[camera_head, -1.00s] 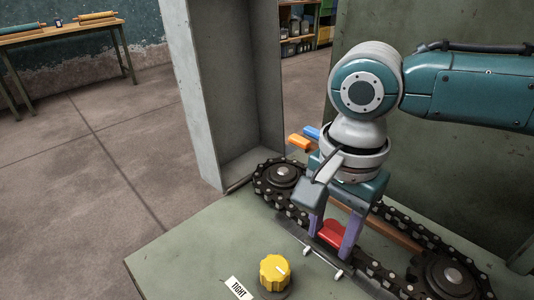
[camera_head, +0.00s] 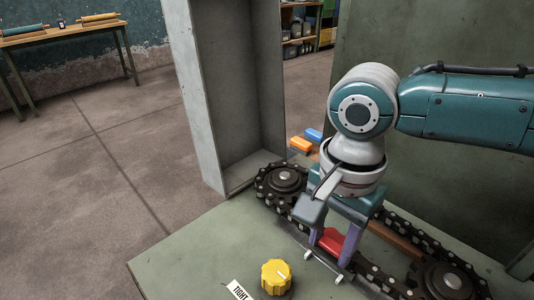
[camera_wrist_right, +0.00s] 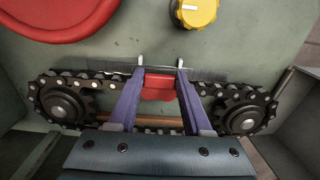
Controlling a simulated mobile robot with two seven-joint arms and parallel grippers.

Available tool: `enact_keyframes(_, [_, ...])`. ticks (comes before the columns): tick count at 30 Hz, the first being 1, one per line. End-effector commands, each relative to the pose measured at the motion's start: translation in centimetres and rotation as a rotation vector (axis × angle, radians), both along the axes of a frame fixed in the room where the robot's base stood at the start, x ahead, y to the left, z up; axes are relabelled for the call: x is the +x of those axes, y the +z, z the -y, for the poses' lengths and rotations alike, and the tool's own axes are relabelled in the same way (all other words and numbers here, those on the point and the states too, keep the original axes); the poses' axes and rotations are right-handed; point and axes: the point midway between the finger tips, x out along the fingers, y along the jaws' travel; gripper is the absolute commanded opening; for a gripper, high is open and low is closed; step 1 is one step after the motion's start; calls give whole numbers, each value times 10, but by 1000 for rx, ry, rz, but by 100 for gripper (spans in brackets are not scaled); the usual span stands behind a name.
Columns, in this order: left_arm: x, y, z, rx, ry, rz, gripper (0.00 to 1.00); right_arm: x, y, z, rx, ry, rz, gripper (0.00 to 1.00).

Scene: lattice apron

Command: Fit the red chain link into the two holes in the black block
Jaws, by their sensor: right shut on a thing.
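The red chain link (camera_head: 332,241) sits between the purple fingers of my right gripper (camera_head: 330,250), which is shut on it. The link also shows between the fingers in the right wrist view (camera_wrist_right: 158,86). It is low over the front run of the black chain (camera_head: 372,273). Two short pale pins stick out in front of the link, one near each fingertip. I cannot make out the black block or its two holes for certain; the fingers and link cover that part of the chain run. My left gripper is not in view.
The chain loops round two dark sprockets, left (camera_head: 286,180) and right (camera_head: 445,281). A yellow knob (camera_head: 276,275) with a TIGHT label stands in front on the green top. A large red round thing (camera_wrist_right: 60,15) shows in the wrist view. A grey upright housing (camera_head: 205,100) stands behind left.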

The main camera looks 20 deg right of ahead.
Motion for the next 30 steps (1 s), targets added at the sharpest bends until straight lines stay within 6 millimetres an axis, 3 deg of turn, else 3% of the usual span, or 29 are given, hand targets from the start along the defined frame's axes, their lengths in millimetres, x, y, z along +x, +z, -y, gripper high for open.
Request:
enact_keyframes(9, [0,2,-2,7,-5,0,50,0,-2,0,0,-1,1,0])
enact_keyframes(10, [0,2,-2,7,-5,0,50,0,-2,0,0,-1,1,53])
enact_keyframes(18, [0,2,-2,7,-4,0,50,0,-2,0,0,-1,1,83])
enact_keyframes(24, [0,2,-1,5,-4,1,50,0,-2,0,1,-1,0,85])
enact_keyframes(28, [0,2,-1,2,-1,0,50,0,-2,0,1,-1,0,100])
enact_keyframes(30, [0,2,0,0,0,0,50,0,-2,0,1,-1,1,100])
